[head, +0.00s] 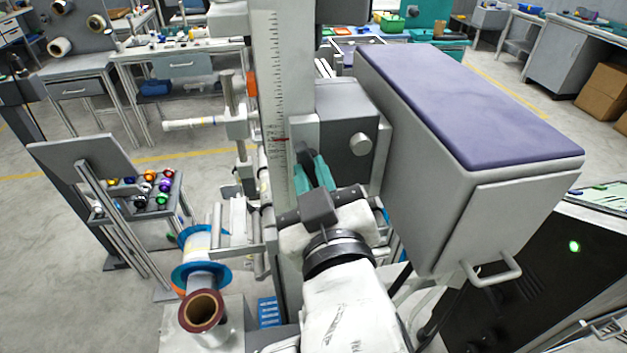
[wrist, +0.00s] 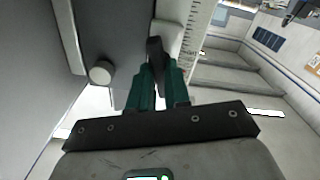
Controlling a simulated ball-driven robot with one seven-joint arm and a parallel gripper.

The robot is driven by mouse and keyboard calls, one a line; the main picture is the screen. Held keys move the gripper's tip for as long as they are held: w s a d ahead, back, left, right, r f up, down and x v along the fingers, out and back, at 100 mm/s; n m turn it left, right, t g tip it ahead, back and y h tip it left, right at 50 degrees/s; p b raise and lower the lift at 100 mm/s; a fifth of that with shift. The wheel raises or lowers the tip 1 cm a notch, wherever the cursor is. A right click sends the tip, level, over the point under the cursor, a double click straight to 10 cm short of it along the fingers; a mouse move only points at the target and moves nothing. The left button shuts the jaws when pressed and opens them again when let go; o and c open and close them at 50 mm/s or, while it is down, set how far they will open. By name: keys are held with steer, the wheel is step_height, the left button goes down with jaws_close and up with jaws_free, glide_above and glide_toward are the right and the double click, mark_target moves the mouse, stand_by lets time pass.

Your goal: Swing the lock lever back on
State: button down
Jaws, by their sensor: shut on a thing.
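A dark lock lever (head: 303,154) sticks up beside the upright column with the measuring scale (head: 270,70). It also shows in the wrist view as a narrow black bar (wrist: 154,48) close to the scale. My gripper (head: 314,166) has teal fingers and is shut on the lever. A grey housing (head: 338,112) with a round knob (head: 360,144) stands just to the right. The knob also shows in the wrist view (wrist: 101,73), left of the fingers.
A large box with a purple padded top (head: 470,95) stands close on the right. A blue-flanged spool (head: 190,272) and a brown-ended roll (head: 201,311) are at lower left. A rack of coloured spools (head: 150,190) is farther left. Open floor (head: 40,225) lies beyond.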

steer(key=shift+f+m+b, duration=0.1)
steer(key=shift+m+b, duration=0.45)
steer(key=shift+m, duration=1.35)
steer(key=c, duration=1.1)
jaws_free()
steer(key=shift+p+v, duration=0.35)
steer(key=shift+v, duration=5.05)
